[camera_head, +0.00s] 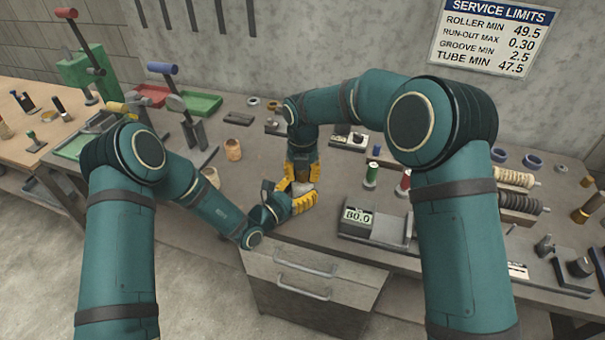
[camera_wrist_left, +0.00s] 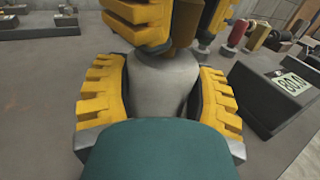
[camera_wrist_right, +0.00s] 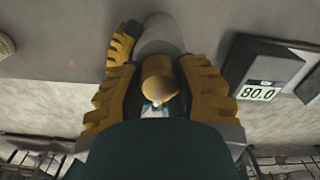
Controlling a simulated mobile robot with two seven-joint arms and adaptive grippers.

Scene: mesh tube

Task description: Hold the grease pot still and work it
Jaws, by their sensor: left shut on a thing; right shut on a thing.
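The grease pot has a grey rounded body (camera_wrist_left: 160,85) and a tan-brown knob or top (camera_wrist_right: 158,78). In the head view the pot (camera_head: 303,188) is mostly hidden between my grippers near the bench's front edge. My left gripper (camera_head: 294,203) is shut around the grey body from the front, a yellow finger on each side in the left wrist view. My right gripper (camera_head: 299,170) comes down from above, its fingers closed on either side of the knob in the right wrist view. The pot's base is hidden.
A gauge block reading 80.0 (camera_head: 360,222) stands right of the pot. Green (camera_head: 371,175) and red (camera_head: 404,183) spools are behind it. A tan cup (camera_head: 233,149) and a lever press (camera_head: 183,108) are to the left. Bare bench lies between.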

